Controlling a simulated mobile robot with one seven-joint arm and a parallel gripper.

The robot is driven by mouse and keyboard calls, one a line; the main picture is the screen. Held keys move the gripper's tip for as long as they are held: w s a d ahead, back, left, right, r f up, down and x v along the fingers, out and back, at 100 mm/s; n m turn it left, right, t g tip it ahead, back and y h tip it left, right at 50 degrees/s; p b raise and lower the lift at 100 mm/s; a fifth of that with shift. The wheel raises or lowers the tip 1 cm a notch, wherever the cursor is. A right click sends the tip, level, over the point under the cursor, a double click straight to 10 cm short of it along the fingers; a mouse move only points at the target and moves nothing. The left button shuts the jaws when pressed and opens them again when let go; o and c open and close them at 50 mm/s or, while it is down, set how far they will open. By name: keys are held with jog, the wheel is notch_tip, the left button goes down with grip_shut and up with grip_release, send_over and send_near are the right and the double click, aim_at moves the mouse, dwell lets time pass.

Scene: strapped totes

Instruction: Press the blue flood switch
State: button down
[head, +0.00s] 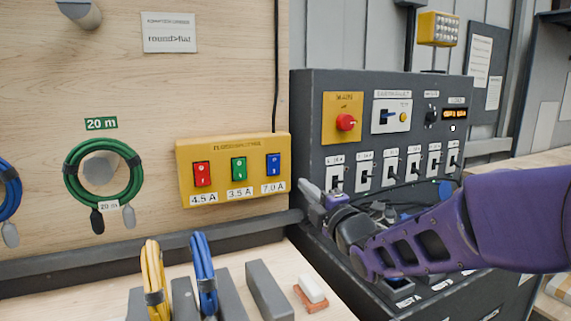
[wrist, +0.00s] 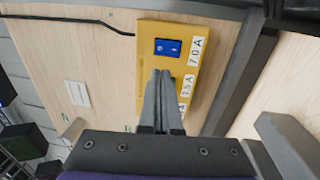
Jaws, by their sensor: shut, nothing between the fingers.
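The blue flood switch (head: 273,164) is the rightmost of three rocker switches on a yellow box (head: 229,150) on the wooden wall, above a label reading 7.0 A. Left of it are a green switch (head: 238,169) and a red switch (head: 202,174). In the wrist view the blue switch (wrist: 168,47) lies just beyond my fingertips. My gripper (head: 306,186) is shut and empty, right of the box in the head view. In the wrist view my closed fingers (wrist: 161,74) point at the box and hide the other switches. Contact with the box cannot be told.
A dark panel (head: 309,100) with a red knob (head: 346,122) and several toggle switches stands right of the box. A grey ledge (head: 130,253) runs below it. Yellow and blue cable coils (head: 205,275) stand in a rack in front. A green cable coil (head: 72,182) hangs at left.

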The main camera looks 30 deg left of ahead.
aim_at(277, 160)
jog(key=p+x, duration=0.1)
jog(key=x, duration=1.3)
jog(key=shift+w, duration=0.2)
jog(key=shift+f, duration=0.1)
jog(key=shift+a+f, duration=0.1)
jog(key=shift+a, duration=0.05)
jog(key=shift+r, duration=0.2)
